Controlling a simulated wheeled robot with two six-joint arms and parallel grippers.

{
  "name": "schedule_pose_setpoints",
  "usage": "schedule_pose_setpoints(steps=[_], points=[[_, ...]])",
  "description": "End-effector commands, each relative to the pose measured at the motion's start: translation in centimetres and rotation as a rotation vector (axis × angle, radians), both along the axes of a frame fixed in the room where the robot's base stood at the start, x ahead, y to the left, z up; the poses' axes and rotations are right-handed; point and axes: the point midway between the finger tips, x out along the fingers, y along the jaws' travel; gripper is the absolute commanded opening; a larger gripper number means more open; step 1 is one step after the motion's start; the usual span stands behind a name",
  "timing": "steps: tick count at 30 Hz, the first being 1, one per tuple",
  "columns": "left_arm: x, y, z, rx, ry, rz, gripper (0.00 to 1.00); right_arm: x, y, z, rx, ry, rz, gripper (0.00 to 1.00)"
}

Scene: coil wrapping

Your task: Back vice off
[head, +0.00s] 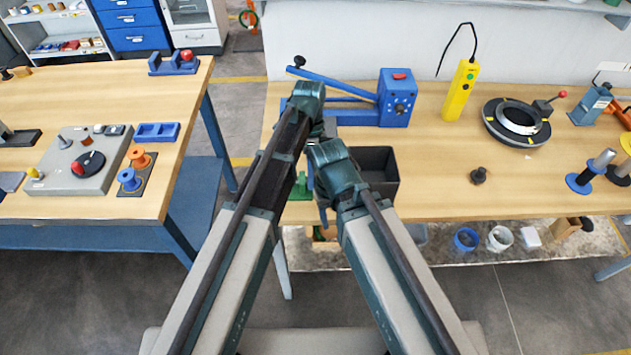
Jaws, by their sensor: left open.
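A small green fixture (300,187), which may be the vice, sits at the front edge of the right bench. My arms hide most of it, so I cannot tell how its jaws or handle stand. My left gripper (311,174) is open and points down close beside the green fixture, partly covered by my right arm. I cannot tell whether it touches the fixture.
A black bin (381,160) stands right of my arms. Behind are a blue lever machine (397,98) and a yellow hand device (460,90). A black ring fixture (516,122) and a small black knob (478,175) stand further right. The bench front between bin and spools is mostly clear.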

Motion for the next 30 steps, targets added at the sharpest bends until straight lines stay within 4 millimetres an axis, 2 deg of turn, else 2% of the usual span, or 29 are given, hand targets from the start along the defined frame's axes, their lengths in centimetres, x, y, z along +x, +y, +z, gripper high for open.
schedule_pose_setpoints(steps=[5,13,17,21,25,30], points=[[0.0,0.0,0.0,0.000,-0.001,0.000,0.61,0.0,0.0,0.0,0.000,0.000,0.000,0.59],[0.1,0.0,0.0,0.000,-0.001,0.000,0.12,0.0,0.0,0.0,0.000,0.000,0.000,0.59],[-0.5,0.1,0.3,0.001,-0.038,0.000,0.11,0.0,0.0,0.5,0.000,0.000,0.000,0.59],[-1.2,0.2,0.4,0.000,-0.186,-0.001,0.11,0.0,0.0,1.4,0.000,0.000,0.000,0.59],[-1.2,0.1,0.2,0.000,-0.290,0.000,0.11,0.0,0.0,1.5,0.000,0.000,0.000,0.59],[-0.8,0.0,0.2,0.001,-0.325,0.001,0.11,0.0,0.0,1.5,0.000,0.000,0.000,0.59]])
